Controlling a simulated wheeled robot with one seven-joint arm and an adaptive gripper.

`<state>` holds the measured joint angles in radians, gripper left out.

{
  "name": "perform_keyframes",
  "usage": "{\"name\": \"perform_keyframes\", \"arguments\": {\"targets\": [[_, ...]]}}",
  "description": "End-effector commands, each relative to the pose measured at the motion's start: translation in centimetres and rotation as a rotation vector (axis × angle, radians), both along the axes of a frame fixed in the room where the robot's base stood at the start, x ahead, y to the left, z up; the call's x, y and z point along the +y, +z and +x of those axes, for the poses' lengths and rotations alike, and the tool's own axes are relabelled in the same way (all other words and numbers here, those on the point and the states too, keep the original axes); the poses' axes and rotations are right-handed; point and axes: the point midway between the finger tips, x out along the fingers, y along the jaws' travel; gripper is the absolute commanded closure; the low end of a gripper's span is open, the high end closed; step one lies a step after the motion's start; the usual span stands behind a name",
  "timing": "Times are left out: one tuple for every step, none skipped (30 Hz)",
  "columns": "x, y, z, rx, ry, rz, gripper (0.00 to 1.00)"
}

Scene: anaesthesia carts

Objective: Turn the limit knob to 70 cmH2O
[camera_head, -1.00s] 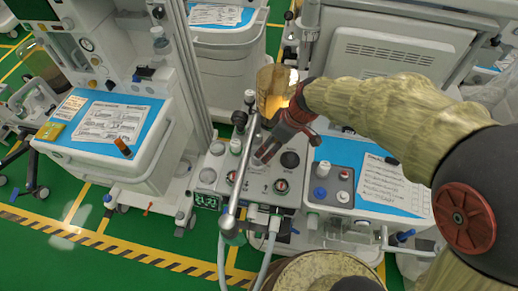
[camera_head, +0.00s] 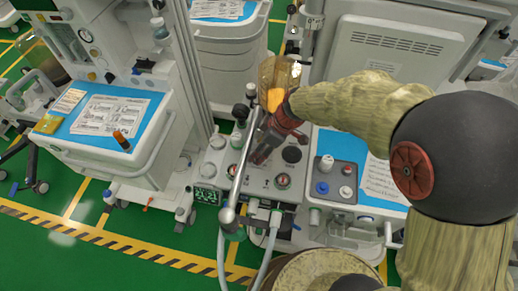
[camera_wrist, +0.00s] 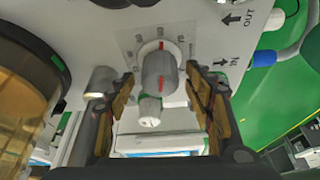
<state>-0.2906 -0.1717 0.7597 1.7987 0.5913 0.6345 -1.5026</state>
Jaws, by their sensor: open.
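The limit knob (camera_wrist: 158,80) is a pale grey cylinder with red marks and a smaller white end, on a printed dial plate (camera_wrist: 130,42) in the wrist view. The dial numbers are too small to read. My gripper (camera_wrist: 157,88) is open, with one finger on each side of the knob. I cannot tell whether either finger touches it. In the head view my gripper (camera_head: 262,152) is over the grey machine panel (camera_head: 258,190), and the knob is hidden behind it there.
A slanted metal tube (camera_head: 240,170) runs close left of my gripper. An amber canister (camera_head: 279,80) stands behind it, and a black round cap (camera_head: 291,154) and a gauge (camera_head: 282,181) are to its right. Hoses (camera_head: 267,252) hang in front.

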Motion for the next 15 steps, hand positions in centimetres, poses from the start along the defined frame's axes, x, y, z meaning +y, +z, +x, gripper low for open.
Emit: {"name": "perform_keyframes", "arguments": {"targets": [[0.04,-0.09,0.02,0.0,0.0,0.0,0.48],[0.06,-0.09,0.02,0.0,0.0,0.0,0.48],[0.05,-0.08,0.03,0.0,0.0,0.0,0.48],[0.05,-0.08,0.03,-0.001,0.0,0.0,0.48],[0.05,-0.08,0.02,0.0,0.0,0.0,0.48],[0.04,-0.07,0.02,0.0,0.0,0.0,0.48],[0.04,-0.07,0.02,0.0,0.0,0.0,0.48],[0.04,-0.07,0.02,0.0,0.0,0.0,0.49],[0.03,-0.07,0.01,0.0,0.0,0.0,0.51],[0.03,-0.07,0.02,0.0,0.0,0.0,0.53],[0.03,-0.07,0.01,0.0,0.0,0.0,0.54],[0.03,-0.07,0.01,0.0,0.0,0.0,0.57],[0.02,-0.08,0.01,0.0,0.0,0.0,0.58],[0.02,-0.08,0.01,0.0,0.0,0.0,0.6],[0.02,-0.07,0.0,0.0,-0.001,0.0,0.62]]}}
